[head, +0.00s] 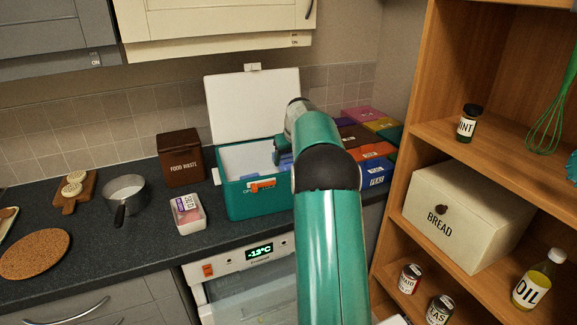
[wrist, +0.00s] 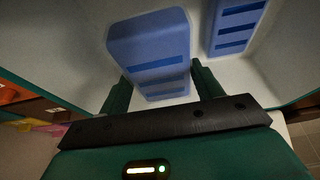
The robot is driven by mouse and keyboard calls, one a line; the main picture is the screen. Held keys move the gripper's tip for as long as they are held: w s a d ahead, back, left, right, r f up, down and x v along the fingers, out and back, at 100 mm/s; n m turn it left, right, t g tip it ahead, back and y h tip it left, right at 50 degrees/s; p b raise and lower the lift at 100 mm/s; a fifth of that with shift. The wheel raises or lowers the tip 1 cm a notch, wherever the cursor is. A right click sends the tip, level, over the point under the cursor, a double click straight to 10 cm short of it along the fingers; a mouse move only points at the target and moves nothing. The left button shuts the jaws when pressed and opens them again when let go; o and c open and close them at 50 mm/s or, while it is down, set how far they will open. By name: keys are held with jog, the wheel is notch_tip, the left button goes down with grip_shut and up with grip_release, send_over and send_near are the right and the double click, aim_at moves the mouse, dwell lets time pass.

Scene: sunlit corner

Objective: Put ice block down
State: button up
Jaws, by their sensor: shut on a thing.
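My gripper (wrist: 163,85) is shut on a blue ice block (wrist: 148,42), which sits between its two green fingers in the wrist view. The cool box (head: 256,201) is teal with a white inside, and its white lid (head: 255,105) stands open behind it. My arm reaches over the box's right side, and the gripper is inside the box. A second blue ice block (wrist: 238,25) lies in the box to the right of the held one, apart from it. I cannot tell whether the held block touches the box floor. My arm hides the box's right part in the head view.
A pink-filled tub (head: 188,214) and a brown food waste bin (head: 180,158) stand left of the box. Coloured boxes (head: 375,172) crowd its right. A wooden shelf (head: 405,180) rises at the right. A lit freezer panel (head: 257,252) is below the counter.

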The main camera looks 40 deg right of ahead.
jog(key=shift+w+f, duration=0.1)
jog(key=shift+f, duration=1.45)
jog(key=shift+f, duration=0.2)
jog(key=shift+f, duration=0.45)
jog(key=o, duration=1.3)
jog(key=shift+r, duration=0.1)
jog(key=shift+r, duration=0.3)
jog(key=v, duration=1.2)
jog(key=shift+w+a+r, duration=0.1)
jog(key=shift+a+r, duration=0.05)
jog(key=shift+r, duration=0.1)
